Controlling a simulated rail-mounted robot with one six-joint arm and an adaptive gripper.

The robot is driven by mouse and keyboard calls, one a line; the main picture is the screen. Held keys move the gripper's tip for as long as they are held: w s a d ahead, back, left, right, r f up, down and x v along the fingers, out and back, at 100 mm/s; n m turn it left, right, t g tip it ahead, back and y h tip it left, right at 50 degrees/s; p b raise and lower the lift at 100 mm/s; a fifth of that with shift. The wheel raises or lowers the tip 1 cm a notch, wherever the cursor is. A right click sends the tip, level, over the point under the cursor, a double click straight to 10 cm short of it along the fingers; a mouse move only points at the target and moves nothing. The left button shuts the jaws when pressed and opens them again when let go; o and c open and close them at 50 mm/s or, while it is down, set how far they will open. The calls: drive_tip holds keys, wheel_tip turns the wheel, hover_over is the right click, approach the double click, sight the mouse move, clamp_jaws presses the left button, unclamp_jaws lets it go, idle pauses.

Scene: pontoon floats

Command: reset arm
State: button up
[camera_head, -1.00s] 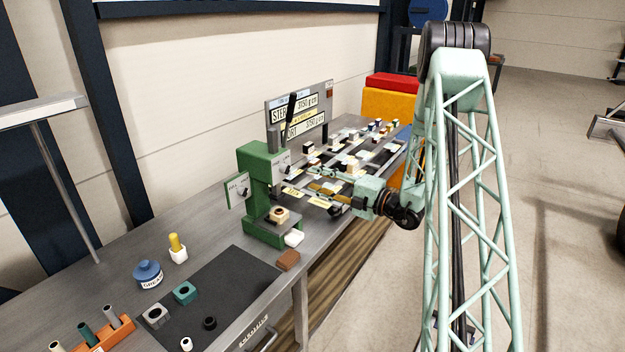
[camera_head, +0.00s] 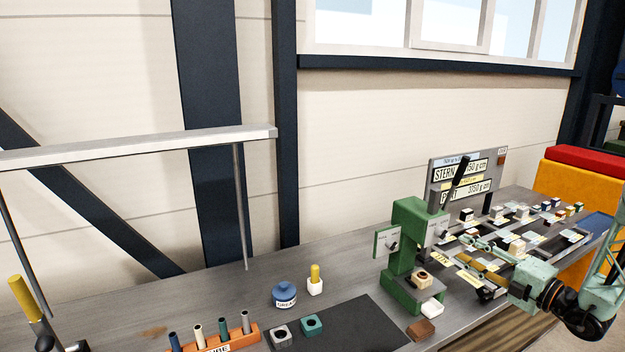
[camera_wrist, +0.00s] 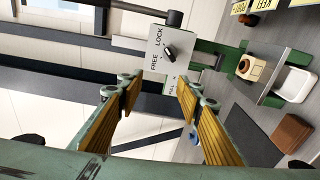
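My gripper (camera_head: 474,252) is at the right in the head view, over the bench just right of the green press (camera_head: 404,250). In the wrist view my gripper (camera_wrist: 158,84) has its two yellow-padded fingers spread apart, with nothing between the pads. A white FREE/LOCK plate with a black knob (camera_wrist: 170,53) shows beyond the fingertips, apart from them as far as I can tell. A tan block with a dark round hole (camera_head: 422,279) sits on the press base. Most of my arm is out of the head view at the right.
The steel bench (camera_head: 235,305) carries a blue grease pot (camera_head: 284,293), a yellow-topped white holder (camera_head: 315,282), a dark mat (camera_head: 350,327), a brown block (camera_head: 421,330) and an orange rack (camera_head: 222,341). A sign board (camera_head: 468,177) stands behind the press. Small blocks fill the bench's right end.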

drive_tip(key=s+a+r+n+g+y+b, duration=0.1)
drive_tip(key=s+a+r+n+g+y, duration=0.25)
drive_tip(key=a, duration=0.55)
drive_tip(key=s+a+r+n+g+y+b, duration=0.1)
drive_tip(key=s+a+r+n+g+b, duration=0.1)
drive_tip(key=a+r+n, duration=0.5)
drive_tip(key=s+a+n+g+h+b, duration=0.4)
drive_tip(key=s+a+n+g, duration=0.5)
drive_tip(key=s+a+n, duration=1)
drive_tip(key=s+a+f+n+h+b, duration=0.15)
drive_tip(key=s+n, duration=0.25)
drive_tip(key=s, duration=0.6)
drive_tip(key=s+f+n+h+b, duration=0.1)
drive_tip(key=s+n+h+b, duration=0.15)
drive_tip(key=s, duration=0.75)
drive_tip(key=s+d+f+n+t+h+b, duration=0.1)
drive_tip(key=s+d+n+t+h+b, duration=0.2)
drive_tip(key=s+d+n, duration=0.5)
drive_tip(key=shift+s+f+n+h+b, duration=0.35)
drive_tip(key=shift+s+n+h+b, duration=0.55)
drive_tip(key=shift+n, duration=0.9)
drive_tip(key=shift+w, duration=0.25)
